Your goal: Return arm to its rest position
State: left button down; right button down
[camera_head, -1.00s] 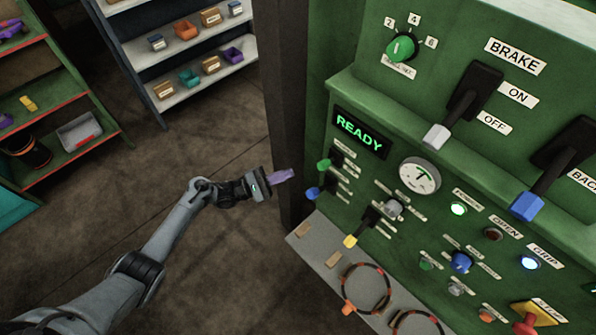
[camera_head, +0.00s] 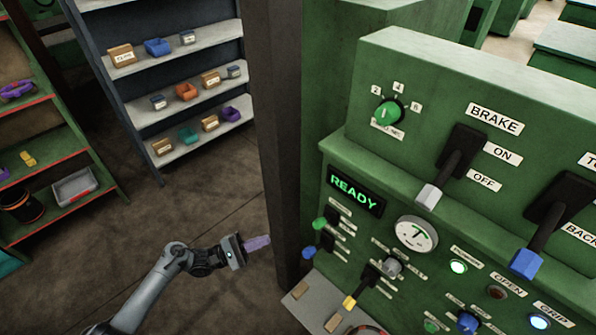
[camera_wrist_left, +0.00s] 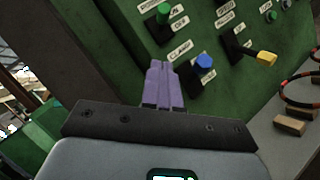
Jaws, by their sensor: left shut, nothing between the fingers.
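My left arm comes in from the lower left in the head view. Its gripper (camera_head: 258,243) has purple fingers that are shut with nothing between them. It hangs in front of the dark post, left of the green control panel (camera_head: 345,240), and touches nothing that I can see. In the left wrist view the shut purple fingers (camera_wrist_left: 164,85) point toward the panel, close in the picture to a blue knob (camera_wrist_left: 204,63) and a green knob (camera_wrist_left: 163,9). I cannot judge the gap. My right gripper is not in view.
The panel carries a lit READY display (camera_head: 356,190), a brake lever (camera_head: 450,168) and a gauge (camera_head: 415,234). A grey ledge (camera_head: 318,296) juts out below it. A dark post (camera_head: 277,130) stands beside it. Shelves (camera_head: 190,120) with small bins stand behind. Floor (camera_head: 190,205) is open on the left.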

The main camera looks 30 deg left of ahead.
pick_arm(q)
jog(key=s+d+f+n, duration=0.2)
jog(key=s+f, duration=0.4)
jog(key=s+d+f+m+g+y, duration=0.2)
jog(key=s+d+m, duration=0.25)
jog(key=d, duration=0.45)
jog(key=s+d+f+m+g+y, duration=0.1)
jog(key=s+d+m+y, duration=0.15)
jog(key=s+d, duration=0.4)
jog(key=a+r+m+g+y, duration=0.3)
jog(key=a+r+m+y, duration=0.3)
jog(key=r+m+y, duration=0.3)
jog(key=s+a+m+g+y, duration=0.3)
jog(key=s+m+g, duration=0.1)
jog(key=s, duration=0.3)
notch_tip(320, 180, up, 34)
jog(key=m+p, duration=0.1)
jog(key=p, duration=3.3)
jog(key=shift+a, duration=0.15)
